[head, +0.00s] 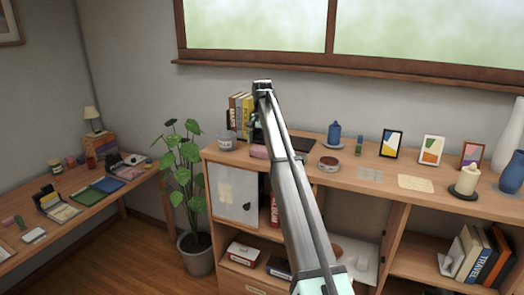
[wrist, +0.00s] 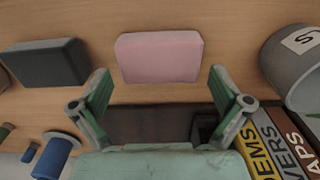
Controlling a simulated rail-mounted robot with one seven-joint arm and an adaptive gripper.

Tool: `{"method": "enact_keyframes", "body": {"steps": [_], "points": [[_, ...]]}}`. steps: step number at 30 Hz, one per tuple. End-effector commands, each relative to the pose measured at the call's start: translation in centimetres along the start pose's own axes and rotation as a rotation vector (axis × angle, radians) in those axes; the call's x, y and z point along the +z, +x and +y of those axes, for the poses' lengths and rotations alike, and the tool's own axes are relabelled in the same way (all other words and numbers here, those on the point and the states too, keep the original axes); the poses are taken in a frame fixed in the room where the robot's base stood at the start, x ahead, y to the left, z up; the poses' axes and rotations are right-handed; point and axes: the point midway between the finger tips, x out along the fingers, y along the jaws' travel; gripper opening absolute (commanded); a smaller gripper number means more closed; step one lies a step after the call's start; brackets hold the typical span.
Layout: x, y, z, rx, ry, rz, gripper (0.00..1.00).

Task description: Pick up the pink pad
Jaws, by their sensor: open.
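The pink pad (wrist: 160,57) is a pale pink, rounded block lying on the wooden cabinet top. It is in the upper middle of the wrist view. In the head view a small part of the pink pad (head: 259,152) shows beside my arm, which hides the rest. My gripper (wrist: 160,78) is open and empty, its two green-grey fingers spread wide on either side of the pad's lower edge. The fingers appear apart from the pad; their height above it is hard to tell. In the head view my arm mostly hides the gripper.
A dark grey block (wrist: 45,63) lies left of the pad in the wrist view. A grey container (wrist: 292,68) stands at right, above upright books (wrist: 278,140). A dark flat item (wrist: 150,124) lies below the pad. Bare wood surrounds the pad closely.

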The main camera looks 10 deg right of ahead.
Motion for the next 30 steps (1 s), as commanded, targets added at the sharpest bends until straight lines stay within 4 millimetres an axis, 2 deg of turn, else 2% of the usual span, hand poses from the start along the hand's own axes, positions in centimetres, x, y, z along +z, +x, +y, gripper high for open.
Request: {"method": "enact_keyframes", "body": {"steps": [6, 14, 15, 17, 30], "points": [[0.3, 2.5, 0.1, 0.0, 0.0, -0.001, 1.0], [0.2, 2.9, 0.1, 0.0, 0.0, 0.001, 1.0], [0.2, 2.9, 0.1, 0.0, 0.0, 0.001, 0.86], [0.2, 2.9, 0.1, 0.0, 0.0, 0.001, 0.67], [0.1, 2.6, 0.1, 0.0, 0.0, 0.0, 0.66]]}}
